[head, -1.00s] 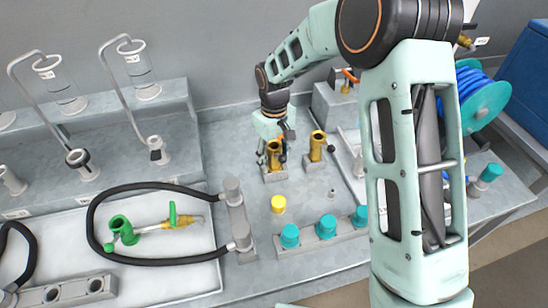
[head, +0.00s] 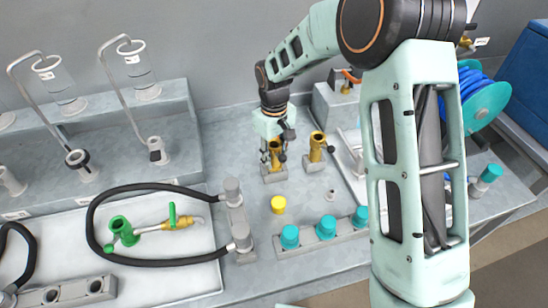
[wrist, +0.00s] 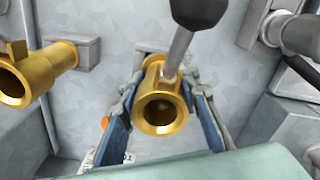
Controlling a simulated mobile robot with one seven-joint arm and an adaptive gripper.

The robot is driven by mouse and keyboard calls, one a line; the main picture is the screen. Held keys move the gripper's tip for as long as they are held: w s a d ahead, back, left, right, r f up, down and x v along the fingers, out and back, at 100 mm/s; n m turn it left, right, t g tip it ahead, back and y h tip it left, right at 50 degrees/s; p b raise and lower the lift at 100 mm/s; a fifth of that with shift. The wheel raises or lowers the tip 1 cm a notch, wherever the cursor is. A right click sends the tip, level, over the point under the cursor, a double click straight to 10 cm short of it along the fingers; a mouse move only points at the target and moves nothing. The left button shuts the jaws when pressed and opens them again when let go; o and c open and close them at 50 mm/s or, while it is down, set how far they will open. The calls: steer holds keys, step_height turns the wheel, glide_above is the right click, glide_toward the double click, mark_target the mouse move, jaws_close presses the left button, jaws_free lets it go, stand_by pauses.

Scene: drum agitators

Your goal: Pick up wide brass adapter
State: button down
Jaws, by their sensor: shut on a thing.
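Two brass adapters stand side by side in grey holders in the head view. My gripper (head: 273,152) is at the left brass adapter (head: 276,148), with its fingers down around it. In the wrist view this adapter (wrist: 160,112) lies between the blue finger pads of my gripper (wrist: 163,92), which is shut on it. Its open round mouth faces the camera. It still looks seated in its holder (head: 275,176). The other brass adapter (head: 316,147) stands to the right in the head view and at the left in the wrist view (wrist: 35,72), clear of the fingers.
A yellow cap (head: 278,204) and a row of teal-capped parts (head: 326,228) stand in front of the holders. A black hose (head: 150,186) loops around a green fitting (head: 120,229) at left. A grey rod (wrist: 190,40) crosses the wrist view near the held adapter.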

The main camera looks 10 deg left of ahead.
mark_target(279, 149)
steer(key=shift+r, duration=0.5)
steer(key=s+r, duration=0.1)
steer(key=r, duration=0.1)
steer(key=s+d+r+b, duration=0.1)
steer(key=r, duration=0.2)
steer(key=s+d+r, duration=0.1)
steer(key=s+r, duration=0.1)
steer(key=shift+s+r, duration=0.1)
steer(key=shift+r, duration=0.05)
steer(key=s+d+r+b, duration=0.1)
steer(key=s+d+r, duration=0.3)
steer(key=s, duration=0.4)
steer(key=shift+s+r+b, duration=0.15)
steer(key=shift+s+b, duration=0.1)
steer(key=shift+b, duration=0.1)
